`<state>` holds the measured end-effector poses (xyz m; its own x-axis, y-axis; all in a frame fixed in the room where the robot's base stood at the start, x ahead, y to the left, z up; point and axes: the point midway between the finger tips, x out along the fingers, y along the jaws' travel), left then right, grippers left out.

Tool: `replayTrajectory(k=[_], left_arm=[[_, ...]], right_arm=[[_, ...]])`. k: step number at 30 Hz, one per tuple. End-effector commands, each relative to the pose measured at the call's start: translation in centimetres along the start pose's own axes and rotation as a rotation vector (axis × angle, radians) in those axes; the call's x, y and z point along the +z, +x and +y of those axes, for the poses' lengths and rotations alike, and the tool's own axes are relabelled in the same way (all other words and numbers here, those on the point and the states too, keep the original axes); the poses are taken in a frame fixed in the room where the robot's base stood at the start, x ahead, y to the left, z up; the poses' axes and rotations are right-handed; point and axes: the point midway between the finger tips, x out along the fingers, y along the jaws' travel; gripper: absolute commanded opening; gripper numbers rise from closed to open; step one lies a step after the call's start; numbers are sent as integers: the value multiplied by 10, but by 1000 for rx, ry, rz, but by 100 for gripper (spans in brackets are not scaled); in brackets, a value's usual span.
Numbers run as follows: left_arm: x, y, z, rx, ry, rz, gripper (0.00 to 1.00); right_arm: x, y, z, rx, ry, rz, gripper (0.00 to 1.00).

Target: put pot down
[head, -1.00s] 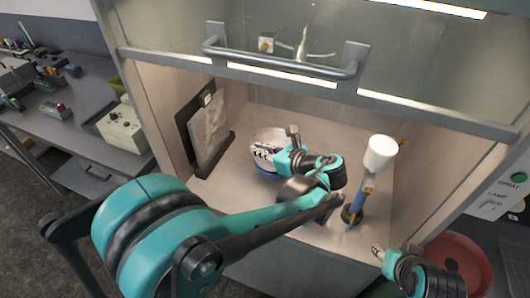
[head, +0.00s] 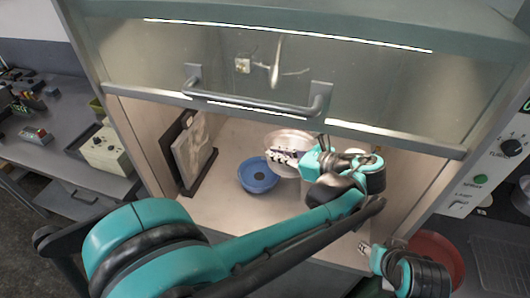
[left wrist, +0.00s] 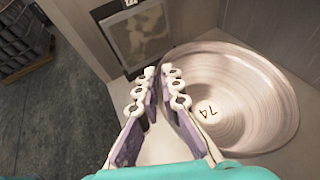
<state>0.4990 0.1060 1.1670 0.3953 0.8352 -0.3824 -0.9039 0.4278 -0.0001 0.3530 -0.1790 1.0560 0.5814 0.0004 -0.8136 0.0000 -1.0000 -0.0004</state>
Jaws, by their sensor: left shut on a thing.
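The pot (head: 290,138) is a shiny metal bowl inside the open cabinet. My left gripper (head: 286,157) is shut on its rim, and my fingers hide part of it. In the left wrist view the pot (left wrist: 250,85) is tilted, its inside faces the camera and shows the mark "74". The left fingertips (left wrist: 160,82) are at its left rim. The frames do not clearly show whether the pot touches the cabinet floor. My right gripper (head: 380,250) is low at the right, outside the cabinet, apart from the pot; its jaw opening is unclear.
A round blue bowl (head: 257,176) stands on the cabinet floor left of the pot. A framed panel (head: 192,150) leans at the left wall. The raised glass front with its handle (head: 258,103) is above. The front floor (head: 225,212) is clear. A red bowl (head: 437,255) is outside right.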

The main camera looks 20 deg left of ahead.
Motion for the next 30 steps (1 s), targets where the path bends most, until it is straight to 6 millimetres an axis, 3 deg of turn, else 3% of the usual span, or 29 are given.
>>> replayTrajectory(k=[2,4,9,15,21,30], left_arm=[[1,0,0,0,-7,-2,0],[1,12,1,0,-31,-7,0],[0,67,12,-14,-128,-31,0],[-5,110,24,-34,-204,-53,0],[-41,128,25,-38,-211,-56,0],[-68,139,25,-38,-211,-56,0]], right_arm=[[-1,-1,0,0,0,0,40],[0,0,0,0,0,0,40],[4,5,0,0,0,0,40],[7,10,0,0,0,0,40],[17,24,0,0,0,0,40],[23,33,0,0,0,0,40]])
